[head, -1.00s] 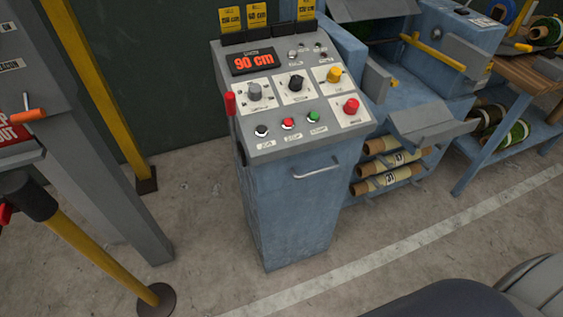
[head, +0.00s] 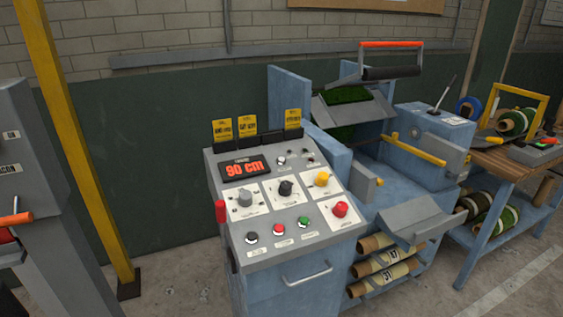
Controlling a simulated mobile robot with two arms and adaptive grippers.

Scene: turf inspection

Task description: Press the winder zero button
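A sloped control panel (head: 268,262) on a blue console stands at centre. Its orange display (head: 245,169) reads 90 cm. Along its lower edge are a black button (head: 251,238), a red button (head: 278,230) and a green button (head: 304,222). Above them sit a grey knob (head: 244,198), a black knob (head: 286,188), a yellow knob (head: 322,178) and a larger red button (head: 340,209). The labels are too small to read, so I cannot tell which button is the winder zero. Neither gripper is in view.
A blue machine with a yellow bar (head: 412,150) and rolls on a lower rack (head: 385,280) adjoins the console on the right. A wooden bench (head: 510,175) with spools stands farther right. A yellow post (head: 80,140) and grey cabinet (head: 30,180) are left.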

